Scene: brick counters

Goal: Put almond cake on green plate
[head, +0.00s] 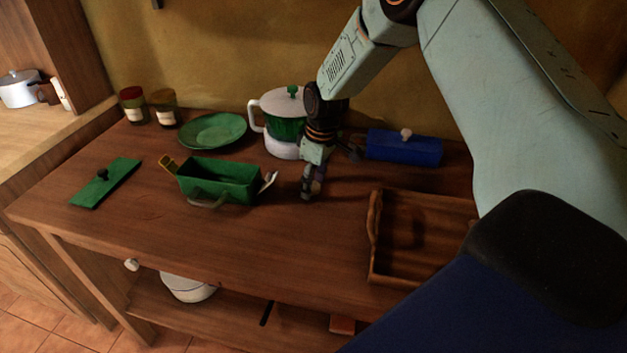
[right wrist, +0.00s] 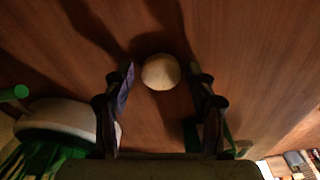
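A round, pale tan thing, likely the almond cake (right wrist: 160,72), sits on the wooden counter in the right wrist view. My right gripper (right wrist: 160,80) is open, with one finger on each side of it and small gaps showing. In the head view my right gripper (head: 312,190) points down at the counter, between the green box and the blue box, and mostly hides the cake. The green plate (head: 212,131) lies empty at the back left of the counter. My left gripper is not in view.
A blue lidded box (head: 404,148) and a wooden tray (head: 420,240) are to the right. A green lid (head: 106,184) and two jars (head: 148,106) are left.

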